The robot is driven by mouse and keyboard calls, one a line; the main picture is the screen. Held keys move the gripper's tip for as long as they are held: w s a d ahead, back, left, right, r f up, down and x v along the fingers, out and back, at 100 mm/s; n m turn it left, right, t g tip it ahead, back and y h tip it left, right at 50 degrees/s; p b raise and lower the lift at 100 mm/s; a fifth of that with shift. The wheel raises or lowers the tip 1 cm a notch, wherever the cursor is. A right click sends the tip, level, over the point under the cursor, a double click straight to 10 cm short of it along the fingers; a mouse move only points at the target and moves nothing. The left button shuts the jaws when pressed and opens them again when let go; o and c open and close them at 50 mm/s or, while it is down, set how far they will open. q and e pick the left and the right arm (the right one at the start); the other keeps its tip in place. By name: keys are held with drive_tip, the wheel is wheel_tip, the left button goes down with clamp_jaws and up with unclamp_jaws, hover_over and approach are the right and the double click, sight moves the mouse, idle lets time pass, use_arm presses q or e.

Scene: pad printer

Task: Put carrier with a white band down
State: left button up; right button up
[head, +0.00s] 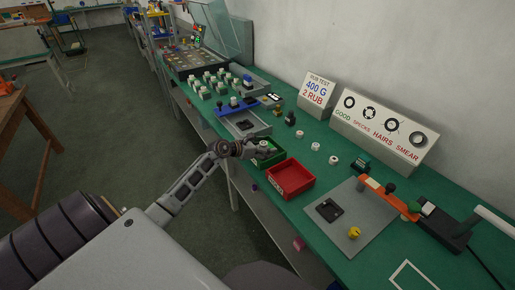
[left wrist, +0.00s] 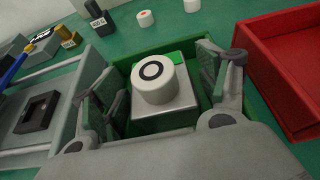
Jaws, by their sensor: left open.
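My left gripper (head: 248,150) is over the green bin (head: 271,161). In the left wrist view, its two fingers (left wrist: 157,92) are open and stand on either side of a pale grey block-shaped carrier (left wrist: 165,117). A white round part (left wrist: 155,82) with a black ring on its top sits on the carrier. The carrier is inside the green bin, upright, with a gap visible to the fingers. A white band on the carrier cannot be made out. The white part also shows beside the gripper in the head view (head: 264,143). My right gripper is not in view.
A red bin (head: 290,178) stands right beside the green one and looks empty. A grey fixture plate (head: 246,123) lies on the other side. Loose white round parts (head: 333,160) stand behind the bins. A grey plate with an orange lever (head: 391,198) is at the right.

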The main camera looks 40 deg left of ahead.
use_arm(q)
drive_tip(key=shift+r, duration=0.15)
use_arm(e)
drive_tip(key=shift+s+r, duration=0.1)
use_arm(q)
drive_tip(key=shift+s+a+r, duration=0.1)
drive_tip(key=shift+s+a, duration=0.1)
drive_tip(key=shift+s, duration=0.15)
drive_tip(key=shift+v, duration=4.45)
drive_tip(key=shift+s+a+r, duration=0.2)
drive_tip(key=shift+s, duration=0.35)
drive_tip(key=shift+s+a+r, duration=0.2)
drive_tip(key=shift+s+r, duration=0.05)
drive_tip(key=shift+s, duration=0.15)
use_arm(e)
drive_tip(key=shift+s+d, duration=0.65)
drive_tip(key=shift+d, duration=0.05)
